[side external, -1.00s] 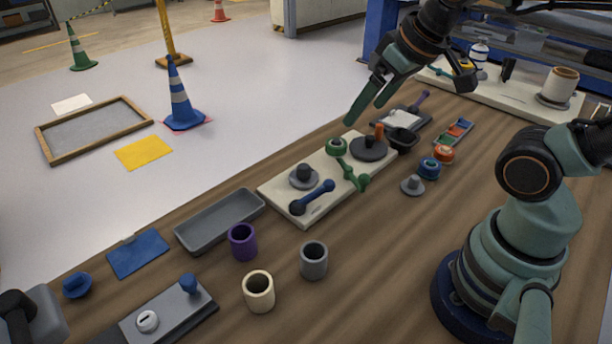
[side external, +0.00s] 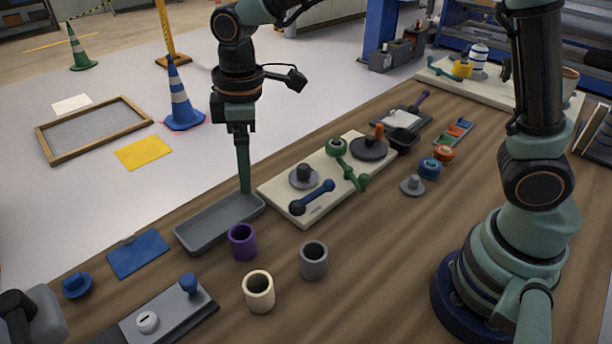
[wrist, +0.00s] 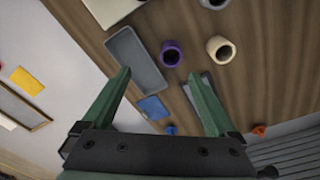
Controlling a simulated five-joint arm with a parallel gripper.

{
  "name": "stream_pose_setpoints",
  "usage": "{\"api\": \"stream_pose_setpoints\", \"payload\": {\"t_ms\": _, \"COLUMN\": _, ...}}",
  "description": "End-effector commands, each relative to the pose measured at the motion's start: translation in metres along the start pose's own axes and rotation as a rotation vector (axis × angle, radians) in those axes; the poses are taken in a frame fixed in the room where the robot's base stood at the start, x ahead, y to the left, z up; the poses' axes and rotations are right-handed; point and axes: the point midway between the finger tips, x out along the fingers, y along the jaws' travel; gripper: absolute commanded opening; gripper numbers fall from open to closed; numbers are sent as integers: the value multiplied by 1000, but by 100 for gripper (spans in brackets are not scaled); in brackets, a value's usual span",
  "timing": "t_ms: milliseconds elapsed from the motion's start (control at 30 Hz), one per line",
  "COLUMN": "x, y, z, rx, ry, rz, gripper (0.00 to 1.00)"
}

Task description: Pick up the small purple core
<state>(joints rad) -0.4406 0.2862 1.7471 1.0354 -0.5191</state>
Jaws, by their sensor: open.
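The small purple core (side external: 243,242) is a short hollow cylinder standing upright on the wooden table, just in front of the grey tray. It also shows in the wrist view (wrist: 171,54), ahead of and between the lines of my two fingers. My gripper (side external: 244,190) points down above the grey tray's far right end, higher than the core and behind it. In the wrist view my gripper (wrist: 160,82) has its green fingers wide apart with nothing between them. In the side view one finger hides the other.
A cream core (side external: 258,291) and a grey core (side external: 314,260) stand close to the purple one. The grey tray (side external: 192,245) lies behind it. A cream board (side external: 285,206) with levers is to the right. A blue sheet (side external: 138,254) lies left.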

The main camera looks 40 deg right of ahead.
Motion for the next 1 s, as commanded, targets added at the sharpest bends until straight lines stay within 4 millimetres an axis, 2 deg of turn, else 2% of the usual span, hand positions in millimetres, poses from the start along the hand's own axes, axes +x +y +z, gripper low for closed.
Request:
{"api": "stream_pose_setpoints", "payload": {"t_ms": 33, "x": 12, "y": -7, "z": -10, "rx": -47, "ry": -21, "rz": -14, "gripper": 93}}
{"api": "stream_pose_setpoints", "payload": {"t_ms": 100, "x": 22, "y": -13, "z": -18, "rx": -96, "ry": -39, "rz": -26, "gripper": 93}}
{"api": "stream_pose_setpoints", "payload": {"t_ms": 267, "x": 36, "y": -21, "z": -29, "rx": -157, "ry": -59, "rz": -40, "gripper": 93}}
{"api": "stream_pose_setpoints", "payload": {"t_ms": 367, "x": 45, "y": -23, "z": -29, "rx": -165, "ry": -64, "rz": -44, "gripper": 93}}
{"api": "stream_pose_setpoints", "payload": {"t_ms": 700, "x": 97, "y": -24, "z": -25, "rx": -162, "ry": -63, "rz": -43, "gripper": 93}}
{"api": "stream_pose_setpoints", "payload": {"t_ms": 1000, "x": 121, "y": -26, "z": -20, "rx": -161, "ry": -64, "rz": -43, "gripper": 93}}
